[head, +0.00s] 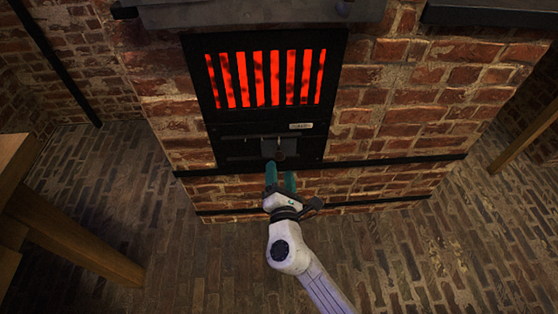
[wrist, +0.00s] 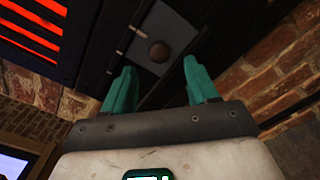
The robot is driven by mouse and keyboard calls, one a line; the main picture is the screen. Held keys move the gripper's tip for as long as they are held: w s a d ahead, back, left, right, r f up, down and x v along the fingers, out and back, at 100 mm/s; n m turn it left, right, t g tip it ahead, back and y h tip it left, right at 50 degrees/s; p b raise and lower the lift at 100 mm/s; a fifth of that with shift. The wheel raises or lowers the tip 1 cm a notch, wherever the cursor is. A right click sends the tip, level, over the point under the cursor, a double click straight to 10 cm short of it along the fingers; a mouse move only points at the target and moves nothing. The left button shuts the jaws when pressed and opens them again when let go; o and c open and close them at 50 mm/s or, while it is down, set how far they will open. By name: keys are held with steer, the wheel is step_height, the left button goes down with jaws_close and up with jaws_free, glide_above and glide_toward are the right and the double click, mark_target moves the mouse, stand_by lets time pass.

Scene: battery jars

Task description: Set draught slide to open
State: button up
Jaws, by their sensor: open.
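The draught slide (head: 269,147) is a small grey plate on a dark horizontal rail, low on the black stove front (head: 225,122). In the head view it sits near the middle of the rail. My gripper (head: 281,173) has two teal fingers and is just below and in front of the slide. In the wrist view my gripper (wrist: 160,66) is open and empty, its fingertips on either side of the knob's line. I cannot tell how far the knob is from the fingertips.
A red glowing grate (head: 265,78) with vertical bars is above the slide. A small pale label (head: 300,126) is at the slide's upper right. Brick wall (head: 400,110) surrounds the stove front. A wooden table (head: 75,240) stands at left. The brick floor (head: 430,265) is clear at right.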

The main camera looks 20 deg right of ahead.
mark_target(279, 160)
steer(key=shift+b+x, duration=0.4)
steer(key=shift+x, duration=2.35)
jaws_close()
